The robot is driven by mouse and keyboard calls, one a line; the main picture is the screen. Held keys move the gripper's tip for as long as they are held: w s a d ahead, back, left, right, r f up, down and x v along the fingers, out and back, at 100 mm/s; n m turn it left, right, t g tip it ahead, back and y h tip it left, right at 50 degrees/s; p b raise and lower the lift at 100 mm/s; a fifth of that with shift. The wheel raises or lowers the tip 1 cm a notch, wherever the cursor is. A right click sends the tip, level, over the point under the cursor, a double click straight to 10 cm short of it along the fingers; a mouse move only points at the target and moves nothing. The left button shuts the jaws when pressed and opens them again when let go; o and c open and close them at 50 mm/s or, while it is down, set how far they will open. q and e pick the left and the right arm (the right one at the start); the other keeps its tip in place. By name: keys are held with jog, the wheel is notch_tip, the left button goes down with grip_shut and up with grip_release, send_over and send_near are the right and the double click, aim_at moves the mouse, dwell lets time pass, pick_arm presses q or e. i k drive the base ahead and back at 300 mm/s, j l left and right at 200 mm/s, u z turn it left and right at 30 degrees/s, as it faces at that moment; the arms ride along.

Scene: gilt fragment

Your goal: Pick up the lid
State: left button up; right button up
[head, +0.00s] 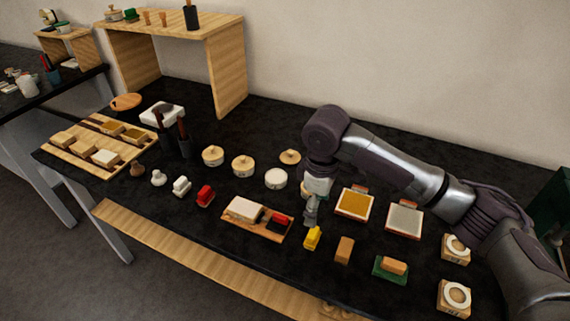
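A round wooden lid with a small knob (290,157) lies on the black table, behind an open-looking white round jar (276,179). Two similar round jars, a left one (213,157) and a right one (242,167), have wooden knobbed tops on them. My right gripper (311,220) points down over the table, in front and to the right of the loose lid and apart from it. Its fingers are small and dark, so whether they are open or shut is unclear. Another round wooden-coloured thing (305,190) is partly hidden behind this gripper. My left gripper is out of view.
A board with a white block (244,208) and a yellow block (312,238) lie near the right gripper. Two framed pads, orange (355,204) and grey (404,219), lie under the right arm. A wooden shelf (232,80) stands at the back left. Clear table lies behind the lid.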

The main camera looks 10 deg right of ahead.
aim_at(290, 156)
jog(key=i+j+z, duration=0.15)
jog(key=i+j, duration=0.3)
jog(key=i, duration=0.2)
jog(key=i+j+z, duration=0.15)
jog(key=i+j, duration=0.4)
